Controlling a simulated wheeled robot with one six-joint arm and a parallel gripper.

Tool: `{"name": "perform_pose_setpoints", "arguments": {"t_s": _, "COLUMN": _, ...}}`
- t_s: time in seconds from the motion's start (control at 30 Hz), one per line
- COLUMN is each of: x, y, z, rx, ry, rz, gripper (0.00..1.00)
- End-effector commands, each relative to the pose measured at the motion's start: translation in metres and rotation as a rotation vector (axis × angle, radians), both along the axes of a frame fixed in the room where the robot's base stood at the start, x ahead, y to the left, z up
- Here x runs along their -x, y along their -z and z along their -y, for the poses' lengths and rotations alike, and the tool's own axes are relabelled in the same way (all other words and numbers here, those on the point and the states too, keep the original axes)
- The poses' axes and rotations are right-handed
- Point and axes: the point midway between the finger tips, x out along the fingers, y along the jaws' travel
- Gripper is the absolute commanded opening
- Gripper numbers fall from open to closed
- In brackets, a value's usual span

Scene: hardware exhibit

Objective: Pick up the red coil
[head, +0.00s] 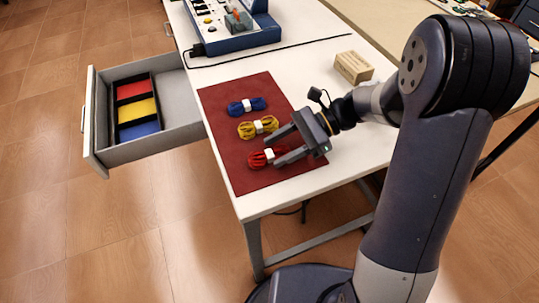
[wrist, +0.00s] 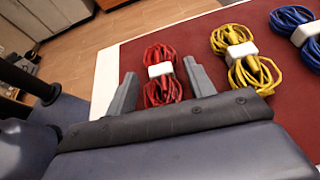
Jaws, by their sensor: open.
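The red coil (head: 258,160), bundled with a white band, lies on the dark red mat (head: 237,178) near its front edge. It also shows in the wrist view (wrist: 158,56), where its near part is between and just beyond my fingers. My gripper (head: 273,147) is open, with its two grey fingers pointing at the red coil. In the head view one finger covers part of the coil's right end. In the wrist view my gripper (wrist: 158,86) holds nothing. I cannot tell the exact height of the fingers above the mat.
A yellow coil (head: 247,130) and a blue coil (head: 239,107) lie farther back on the mat. A wooden block (head: 354,67) and a blue device (head: 238,38) with a black cable stand on the white table. An open drawer (head: 180,103) holds a red, yellow and blue tray.

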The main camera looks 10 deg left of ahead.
Motion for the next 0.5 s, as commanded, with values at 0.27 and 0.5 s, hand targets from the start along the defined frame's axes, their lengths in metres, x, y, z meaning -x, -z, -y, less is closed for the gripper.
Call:
{"name": "perform_pose_setpoints", "arguments": {"t_s": 0.27, "x": 0.0063, "y": 0.0055, "z": -0.0121, "rx": 0.0, "ry": 0.001, "rz": 0.0, "gripper": 0.51}}
{"name": "perform_pose_setpoints", "arguments": {"t_s": 0.5, "x": 0.0061, "y": 0.0054, "z": -0.0117, "rx": 0.0, "ry": 0.001, "rz": 0.0, "gripper": 0.4}}
